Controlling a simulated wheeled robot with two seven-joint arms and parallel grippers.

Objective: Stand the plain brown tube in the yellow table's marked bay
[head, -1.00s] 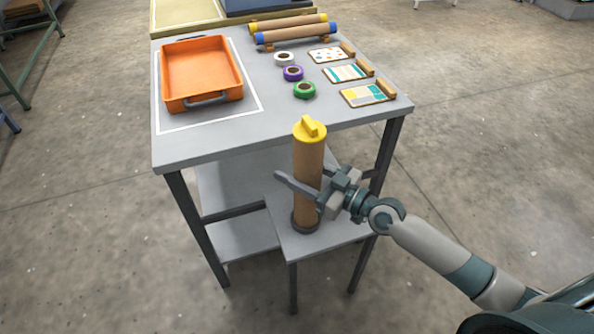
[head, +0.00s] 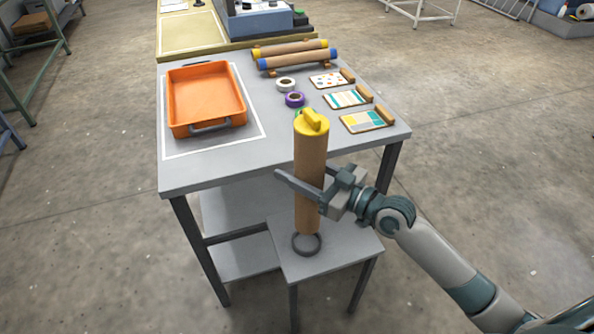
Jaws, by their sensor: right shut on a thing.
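A plain brown tube (head: 310,160) with a yellow cap stands upright in my right gripper (head: 306,187), which is shut around its middle. The tube's lower end is just above a dark ring holder (head: 307,243) on a small grey stand. The yellow table (head: 232,46) is at the back, behind the grey table. A white outline (head: 193,48) marks an area on its left part; its far part is cut by the picture's top. My left gripper is not in view.
The grey table (head: 235,160) bears an orange tray (head: 207,98), tape rolls, sample cards and a rack with two tubes (head: 295,58). A blue machine (head: 262,22) stands on the yellow table.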

